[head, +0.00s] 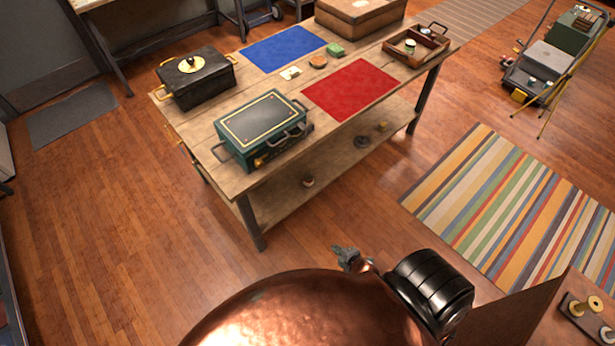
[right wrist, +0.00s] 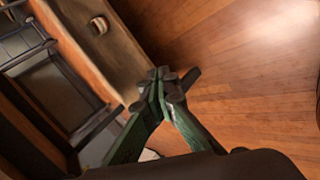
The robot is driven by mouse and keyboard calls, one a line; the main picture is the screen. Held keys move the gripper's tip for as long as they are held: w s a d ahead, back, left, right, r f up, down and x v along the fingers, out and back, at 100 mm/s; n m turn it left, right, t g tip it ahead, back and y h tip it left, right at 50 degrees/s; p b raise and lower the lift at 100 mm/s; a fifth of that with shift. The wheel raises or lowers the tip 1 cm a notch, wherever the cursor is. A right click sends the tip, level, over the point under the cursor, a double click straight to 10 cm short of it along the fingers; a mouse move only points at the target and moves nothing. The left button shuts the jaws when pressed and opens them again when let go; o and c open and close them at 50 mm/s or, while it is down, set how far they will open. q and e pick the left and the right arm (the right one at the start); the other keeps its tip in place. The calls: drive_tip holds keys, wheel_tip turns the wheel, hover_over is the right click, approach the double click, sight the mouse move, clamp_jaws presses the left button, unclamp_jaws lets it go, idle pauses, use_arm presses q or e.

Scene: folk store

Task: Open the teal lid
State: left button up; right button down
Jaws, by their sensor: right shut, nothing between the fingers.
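The teal box (head: 255,146) stands on the near left part of the wooden table (head: 205,150). Its teal lid (head: 264,117) has a dark top panel with a light border and lies closed on the box. Dark handles show at its sides and front. My right gripper (head: 346,256) is in front of the table, low and well apart from the box. In the right wrist view the fingertips (right wrist: 165,82) meet with nothing between them, over the floor beside a wooden surface. My left gripper is not in view.
A black box (head: 196,77) with a gold plate stands behind the teal box. A blue mat (head: 283,46), a red mat (head: 350,90) and a wooden tray (head: 416,47) lie on the table. Small items sit on its lower shelf (head: 335,160).

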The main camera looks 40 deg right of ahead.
drive_tip(key=w+d+r+n+t+b, duration=0.25)
drive_tip(key=w+r+n, duration=0.35)
drive_tip(key=w+r, duration=0.4)
drive_tip(key=w+a+r+n+t+y+b, duration=0.1)
drive_tip(key=w+a+r+n+t, duration=0.2)
drive_tip(key=r+n, duration=0.85)
drive_tip(key=w+a+r+n+t+y+b, duration=0.15)
drive_tip(key=w+r+n+t, duration=0.35)
drive_tip(key=r, duration=1.3)
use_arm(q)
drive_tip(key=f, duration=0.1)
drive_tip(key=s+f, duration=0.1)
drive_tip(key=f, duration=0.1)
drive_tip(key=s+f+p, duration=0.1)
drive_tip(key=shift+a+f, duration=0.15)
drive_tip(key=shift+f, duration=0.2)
use_arm(e)
drive_tip(key=g, duration=0.1)
approach(276, 142)
drive_tip(key=shift+w+d, duration=0.1)
drive_tip(key=shift+w, duration=0.05)
drive_tip(key=shift+w, duration=0.1)
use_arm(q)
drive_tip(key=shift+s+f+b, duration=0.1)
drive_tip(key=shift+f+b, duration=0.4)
use_arm(e)
drive_tip(key=shift+w+a, duration=0.2)
drive_tip(key=shift+w, duration=1.6)
drive_tip(key=shift+w, duration=0.35)
